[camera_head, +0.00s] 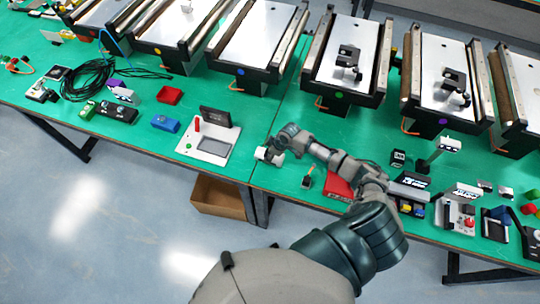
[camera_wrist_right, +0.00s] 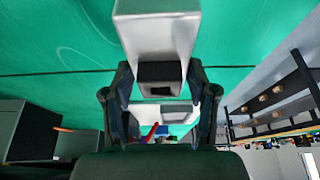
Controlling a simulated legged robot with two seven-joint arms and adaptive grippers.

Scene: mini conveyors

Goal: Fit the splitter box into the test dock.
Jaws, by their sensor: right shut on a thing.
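The splitter box, a light grey block with a dark square end, is in my right gripper in the wrist view (camera_wrist_right: 158,32). The fingers of my right gripper (camera_wrist_right: 160,78) press on its two sides. In the head view my right gripper (camera_head: 275,149) holds the small white box (camera_head: 264,155) above the green table. What I take for the test dock is a white panel (camera_head: 222,131) with a raised dark plate, a red post, a green button and a grey recess. It stands just left of the gripper, apart from the box. My left gripper is not in view.
A blue block (camera_head: 165,123) and a red tray (camera_head: 169,95) lie left of the dock. A red box (camera_head: 338,187) lies near my right arm. Conveyors (camera_head: 253,45) line the back. A small dark part (camera_head: 307,181) lies near the front edge.

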